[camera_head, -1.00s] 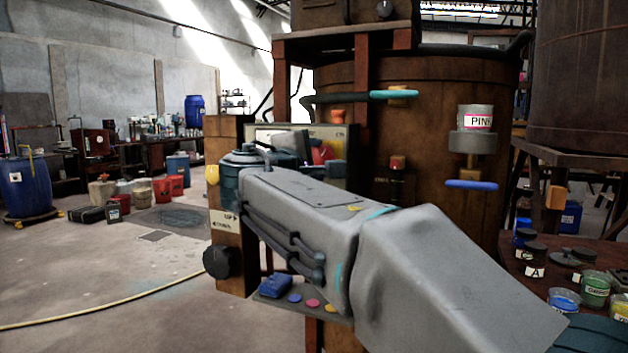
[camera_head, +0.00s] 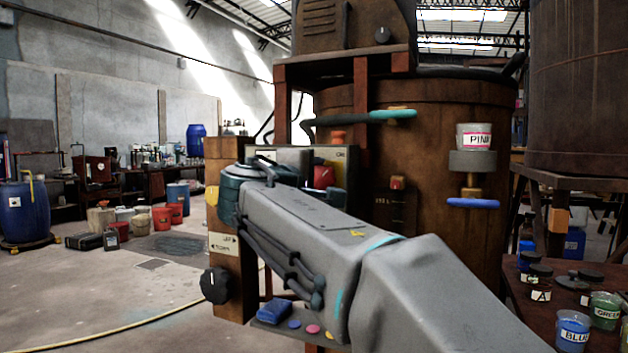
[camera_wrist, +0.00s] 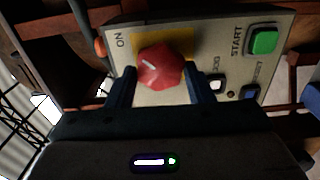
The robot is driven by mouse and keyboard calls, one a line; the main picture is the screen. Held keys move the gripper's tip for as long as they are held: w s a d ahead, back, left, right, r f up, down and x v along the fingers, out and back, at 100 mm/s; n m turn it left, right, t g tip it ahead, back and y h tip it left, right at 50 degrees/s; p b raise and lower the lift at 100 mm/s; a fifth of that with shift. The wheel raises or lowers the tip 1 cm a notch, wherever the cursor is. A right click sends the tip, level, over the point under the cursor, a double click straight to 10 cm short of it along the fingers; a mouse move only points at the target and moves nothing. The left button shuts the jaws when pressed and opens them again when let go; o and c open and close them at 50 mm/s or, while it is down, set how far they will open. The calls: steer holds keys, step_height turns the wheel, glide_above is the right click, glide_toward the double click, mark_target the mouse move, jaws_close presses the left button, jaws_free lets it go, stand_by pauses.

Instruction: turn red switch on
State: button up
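The red switch (camera_wrist: 164,66) is a faceted knob on a yellow plate of the control panel (camera_wrist: 210,40). Its white mark slants across its face, and the word ON is printed to its left in the wrist view. My gripper (camera_wrist: 158,74) is open, with one dark finger on each side of the knob. Small gaps seem to show between fingers and knob; I cannot tell whether either touches. In the head view the red switch (camera_head: 323,177) shows beyond my arm, and the fingers are mostly hidden.
A green START button (camera_wrist: 263,41), a white button (camera_wrist: 217,84) and a blue button (camera_wrist: 249,92) sit right of the knob. A side table (camera_head: 590,262) with jars is at the right.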

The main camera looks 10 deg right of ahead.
steer(key=o, duration=0.3)
steer(key=p+v, duration=0.1)
steer(key=v, duration=1.3)
steer(key=shift+p, duration=0.3)
